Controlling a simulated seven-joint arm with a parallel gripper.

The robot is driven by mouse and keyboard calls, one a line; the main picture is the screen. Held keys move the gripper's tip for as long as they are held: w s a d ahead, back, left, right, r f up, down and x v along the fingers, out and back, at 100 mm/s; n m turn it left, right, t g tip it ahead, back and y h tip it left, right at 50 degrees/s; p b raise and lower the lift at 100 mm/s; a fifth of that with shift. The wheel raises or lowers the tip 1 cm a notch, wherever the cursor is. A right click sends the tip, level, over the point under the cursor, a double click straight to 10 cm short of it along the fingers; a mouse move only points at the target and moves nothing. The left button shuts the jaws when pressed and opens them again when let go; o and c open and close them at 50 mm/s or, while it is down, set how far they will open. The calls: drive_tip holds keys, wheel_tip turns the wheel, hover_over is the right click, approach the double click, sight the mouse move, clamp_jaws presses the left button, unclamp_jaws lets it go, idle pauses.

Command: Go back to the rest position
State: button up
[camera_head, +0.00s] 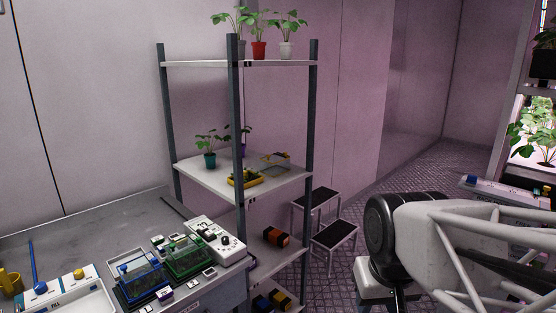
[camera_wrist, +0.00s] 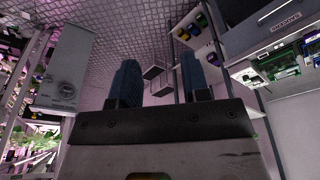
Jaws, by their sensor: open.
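My gripper (camera_wrist: 158,85) shows in the wrist view with two blue-grey fingers standing apart. Nothing is between them; the tiled floor and a dark step stool (camera_wrist: 155,72) lie beyond. In the head view my pale arm fills the lower right, and the gripper itself is not seen there. The arm is clear of the shelf rack (camera_head: 236,130) and of the bench at the left.
A grey bench (camera_head: 75,230) at lower left holds a blue crate (camera_head: 140,275), a green crate (camera_head: 188,255) and a white control box (camera_head: 217,240). The rack carries potted plants. A two-step stool (camera_head: 333,236) stands right of the rack. Open floor lies behind it.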

drive_tip(key=shift+m, duration=0.4)
drive_tip(key=shift+s+d+f, duration=0.3)
drive_tip(key=shift+s+d, duration=0.05)
drive_tip(key=shift+s, duration=0.3)
drive_tip(key=shift+s+d+f, duration=0.25)
drive_tip(key=shift+s+d, duration=0.05)
drive_tip(key=shift+s, duration=0.4)
drive_tip(key=shift+s+d+f, duration=0.3)
drive_tip(key=shift+s+d, duration=0.05)
drive_tip(key=shift+s, duration=0.3)
idle(1.3)
